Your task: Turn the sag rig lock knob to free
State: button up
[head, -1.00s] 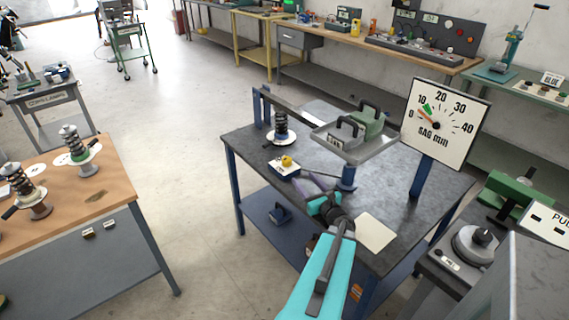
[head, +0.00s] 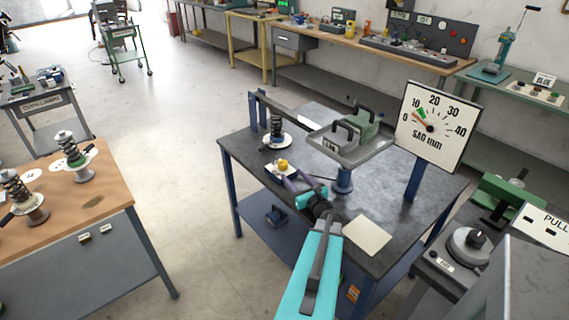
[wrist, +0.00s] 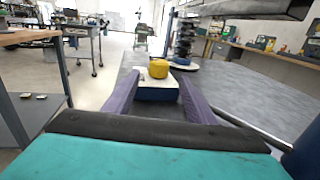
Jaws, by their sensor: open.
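The lock knob (head: 283,164) is yellow and sits on a small blue block with a pale top (head: 277,173) on the dark rig table (head: 245,152). In the wrist view the yellow knob (wrist: 158,68) is centred ahead, just beyond the tips of my purple fingers. My gripper (head: 286,178) is open, with a finger on each side of the block in the wrist view (wrist: 152,92). It does not touch the knob as far as I can see. The label on the block is too small to read.
A black spring (head: 276,127) stands on a white disc behind the knob. A grey tray with weights (head: 350,150) overhangs to the right. The SAG mm dial (head: 432,125) has its needle near the low green band. A pale sheet (head: 367,236) lies at the front right.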

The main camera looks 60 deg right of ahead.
aim_at(286, 167)
jog(key=shift+p+x, duration=1.35)
jog(key=shift+x, duration=3.1)
jog(key=shift+c, duration=0.2)
jog(key=c, duration=1)
jog(key=shift+o, duration=0.4)
jog(key=shift+s+d, duration=0.1)
jog(key=shift+d, duration=0.4)
jog(key=shift+a, duration=0.25)
jog(key=shift+c, duration=0.4)
jog(key=shift+f, duration=0.1)
